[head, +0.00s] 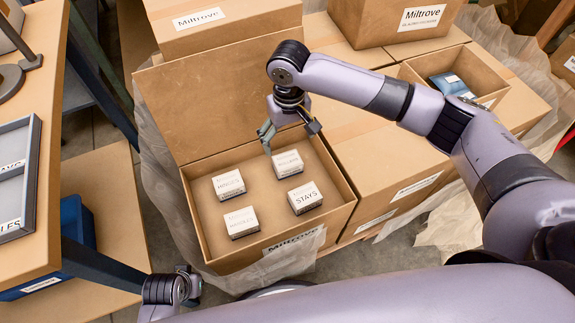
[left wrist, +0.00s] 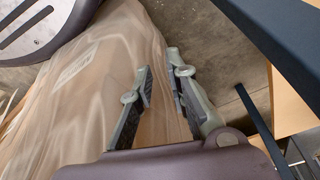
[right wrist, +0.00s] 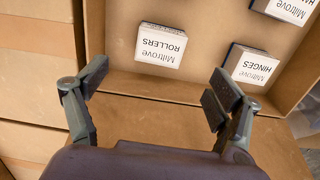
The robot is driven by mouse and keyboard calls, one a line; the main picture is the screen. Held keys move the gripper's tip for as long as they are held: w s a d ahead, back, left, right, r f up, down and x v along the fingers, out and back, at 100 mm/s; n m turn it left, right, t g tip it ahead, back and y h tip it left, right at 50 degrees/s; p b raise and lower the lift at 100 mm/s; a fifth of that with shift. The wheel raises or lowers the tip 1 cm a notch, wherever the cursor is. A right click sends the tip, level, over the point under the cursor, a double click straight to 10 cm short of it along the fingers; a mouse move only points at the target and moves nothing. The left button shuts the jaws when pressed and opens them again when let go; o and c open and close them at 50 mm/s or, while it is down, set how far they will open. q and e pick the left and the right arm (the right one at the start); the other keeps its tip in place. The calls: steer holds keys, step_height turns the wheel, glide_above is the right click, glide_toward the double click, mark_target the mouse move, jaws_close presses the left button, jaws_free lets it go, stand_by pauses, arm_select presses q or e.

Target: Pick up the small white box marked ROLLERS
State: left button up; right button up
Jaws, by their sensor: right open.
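The small white ROLLERS box (head: 287,163) sits at the back right inside the open carton (head: 262,252). Its label reads upside down in the right wrist view, where the box (right wrist: 161,46) lies beyond the gap between my fingertips. My right gripper (head: 290,135) is open and empty, just behind and above the box, apart from it. The right wrist view shows its spread fingers (right wrist: 156,82). My left gripper (head: 192,285) is low at the front left, mostly hidden in the head view. In the left wrist view its fingers (left wrist: 160,68) stand apart with nothing between them.
The HINGES box (head: 229,184), the STAYS box (head: 304,197) and another white box (head: 241,222) share the carton. Its raised back flap (head: 215,100) stands behind my right gripper. Closed cartons (head: 372,130) adjoin on the right. A wooden table (head: 40,240) stands left.

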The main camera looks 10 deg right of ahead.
mark_target(288, 160)
step_height(288, 160, down, 6)
steer(key=shift+f+b, duration=0.2)
steer(key=shift+b, duration=0.5)
steer(key=f, duration=0.1)
steer(key=f+b, duration=0.1)
steer(key=f, duration=0.2)
steer(key=shift+w+a+f+b, duration=0.15)
steer(key=shift+w+b, duration=0.1)
steer(key=shift+b, duration=0.15)
steer(key=shift+f, duration=0.3)
arm_select(q)
steer(key=w+v, duration=0.3)
steer(key=v, duration=0.9)
steer(key=shift+s+r+t, duration=0.4)
steer(key=shift+s+r, duration=0.05)
steer(key=shift+r, duration=0.3)
steer(key=shift+a, duration=0.1)
arm_select(e)
steer(key=shift+c, duration=0.5)
steer(key=c, duration=1.3)
steer(key=shift+c, duration=0.4)
steer(key=shift+r, duration=0.15)
